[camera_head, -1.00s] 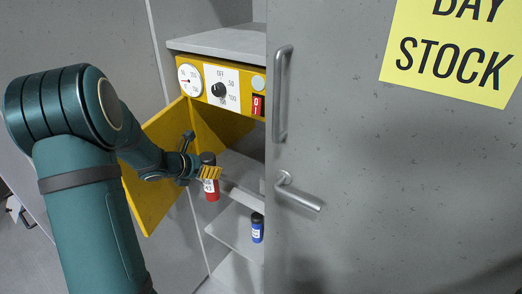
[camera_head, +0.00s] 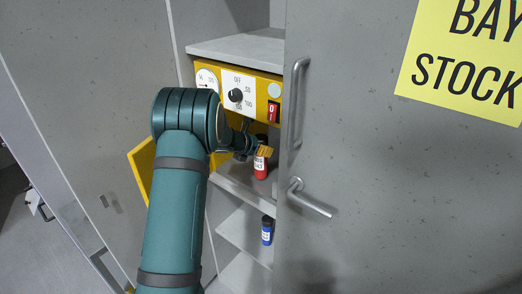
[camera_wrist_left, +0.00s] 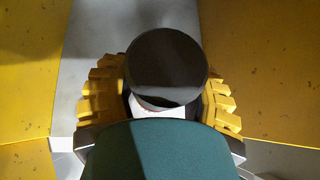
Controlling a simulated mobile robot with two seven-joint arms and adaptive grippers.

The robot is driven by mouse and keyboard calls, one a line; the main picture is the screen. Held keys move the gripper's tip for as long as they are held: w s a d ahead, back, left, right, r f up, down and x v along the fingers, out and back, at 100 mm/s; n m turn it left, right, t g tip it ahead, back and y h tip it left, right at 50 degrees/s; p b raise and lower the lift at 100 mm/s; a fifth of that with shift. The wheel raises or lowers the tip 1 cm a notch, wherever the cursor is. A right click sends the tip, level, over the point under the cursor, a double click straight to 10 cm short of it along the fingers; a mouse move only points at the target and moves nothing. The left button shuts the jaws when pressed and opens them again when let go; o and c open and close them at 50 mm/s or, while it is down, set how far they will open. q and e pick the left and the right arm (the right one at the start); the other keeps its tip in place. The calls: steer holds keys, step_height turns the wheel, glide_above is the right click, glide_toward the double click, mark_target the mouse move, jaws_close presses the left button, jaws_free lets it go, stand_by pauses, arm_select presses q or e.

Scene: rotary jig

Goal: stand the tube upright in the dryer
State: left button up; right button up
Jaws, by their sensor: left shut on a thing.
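A red tube (camera_head: 261,165) with a dark cap and a white label is upright in my left gripper (camera_head: 262,150). The dryer (camera_head: 252,68) is a yellow box with its door (camera_head: 143,170) open to the left, and the tube is at its opening. In the left wrist view the dark cap (camera_wrist_left: 166,68) shows from above, with yellow ribbed fingers (camera_wrist_left: 162,100) closed on both sides. Yellow dryer walls (camera_wrist_left: 28,70) stand left and right of it. Whether the tube's base touches the floor is hidden. My right gripper is not in view.
A blue tube (camera_head: 267,230) with a dark cap stands on a lower shelf (camera_head: 243,235). A large grey cabinet door (camera_head: 400,180) with a handle (camera_head: 298,110) and a lever (camera_head: 313,201) stands close on the right.

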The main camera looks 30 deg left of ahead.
arm_select(q)
steer(key=shift+w+f, duration=0.1)
steer(key=shift+f, duration=0.6)
steer(key=shift+f+b, duration=0.1)
steer(key=shift+b, duration=0.25)
steer(key=o, duration=1.3)
steer(key=shift+o, duration=0.2)
